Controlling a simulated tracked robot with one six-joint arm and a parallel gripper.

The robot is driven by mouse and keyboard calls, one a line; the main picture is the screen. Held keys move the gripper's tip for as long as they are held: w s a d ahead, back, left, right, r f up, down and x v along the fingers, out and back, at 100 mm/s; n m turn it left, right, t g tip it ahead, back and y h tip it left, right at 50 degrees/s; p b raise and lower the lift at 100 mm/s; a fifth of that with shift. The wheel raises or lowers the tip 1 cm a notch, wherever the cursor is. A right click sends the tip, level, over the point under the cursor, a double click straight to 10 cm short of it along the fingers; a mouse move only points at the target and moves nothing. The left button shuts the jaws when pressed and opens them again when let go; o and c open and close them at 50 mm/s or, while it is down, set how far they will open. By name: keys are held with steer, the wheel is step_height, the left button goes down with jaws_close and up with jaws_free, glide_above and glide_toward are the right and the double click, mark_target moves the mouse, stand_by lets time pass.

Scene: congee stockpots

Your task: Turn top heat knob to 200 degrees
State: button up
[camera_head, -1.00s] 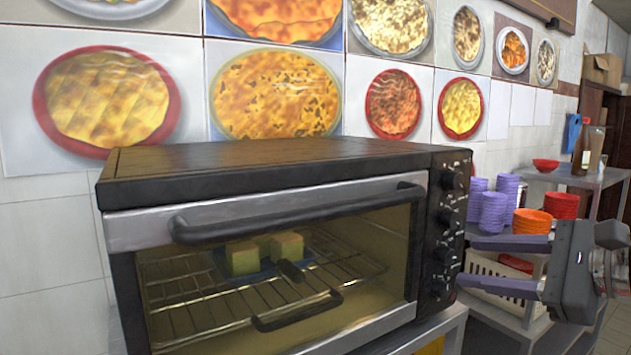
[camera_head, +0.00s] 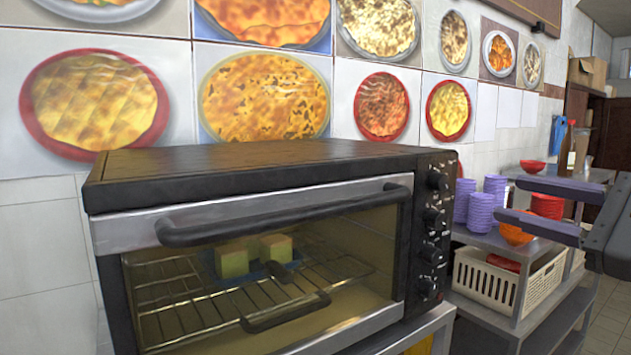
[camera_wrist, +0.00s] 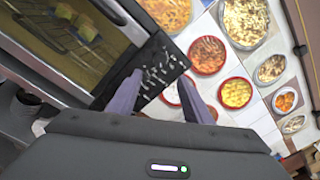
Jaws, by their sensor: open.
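The black toaster oven (camera_head: 250,165) stands on the left with its glass door closed. Its right front panel holds a column of black knobs, and the top heat knob (camera_head: 433,180) is the uppermost. Its exact setting is too small to read. My gripper (camera_head: 504,198) is open and empty, to the right of the panel and apart from it, with its fingers pointing left toward the upper knobs. In the wrist view, my gripper's (camera_wrist: 160,79) two fingers straddle the knob panel (camera_wrist: 152,72), which lies beyond them.
Inside the oven, pale food blocks (camera_head: 233,262) sit on a blue tray on the wire rack (camera_head: 200,300). A shelf at right holds purple bowls (camera_head: 482,210), red bowls (camera_head: 546,206) and a white basket (camera_head: 500,285). A tiled wall with food pictures stands behind the oven.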

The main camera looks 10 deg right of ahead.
mark_target(443, 184)
steer(key=shift+x, duration=6.65)
steer(key=shift+a, duration=0.1)
steer(key=shift+c, duration=0.3)
steer(key=c, duration=1)
steer(key=shift+n, duration=0.3)
steer(key=shift+f+n, duration=0.1)
steer(key=shift+n, duration=0.8)
